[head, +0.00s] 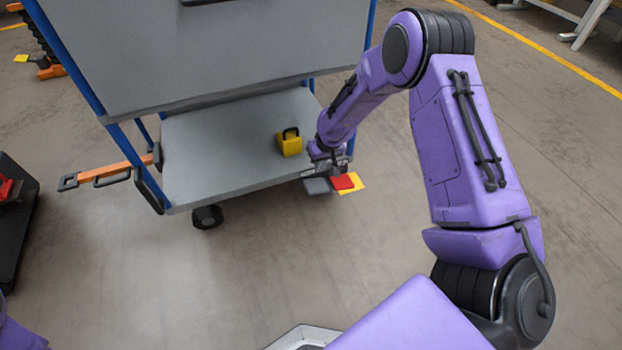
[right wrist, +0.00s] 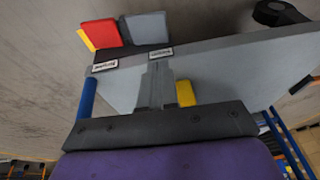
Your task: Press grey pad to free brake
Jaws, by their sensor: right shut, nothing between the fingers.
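The grey pad (head: 317,186) sticks out low at the front right corner of the cart (head: 215,165). A red pad (head: 342,182) is beside it, with a yellow piece (head: 356,184) at the red pad's outer side. My right gripper (head: 318,172) is shut and empty, close to the cart's corner and just above the pads in the head view. In the right wrist view the grey pad (right wrist: 147,28) shows beyond the shut fingers (right wrist: 157,72), next to the red pad (right wrist: 101,33); I see no clear contact. My left gripper is not in view.
A yellow block with a black handle (head: 289,146) stands on the lower shelf near my gripper. Blue posts (head: 365,25) rise at the cart's corners. An orange bar (head: 115,171) juts out left. A black wheel (head: 207,217) is under the front edge. Floor in front is clear.

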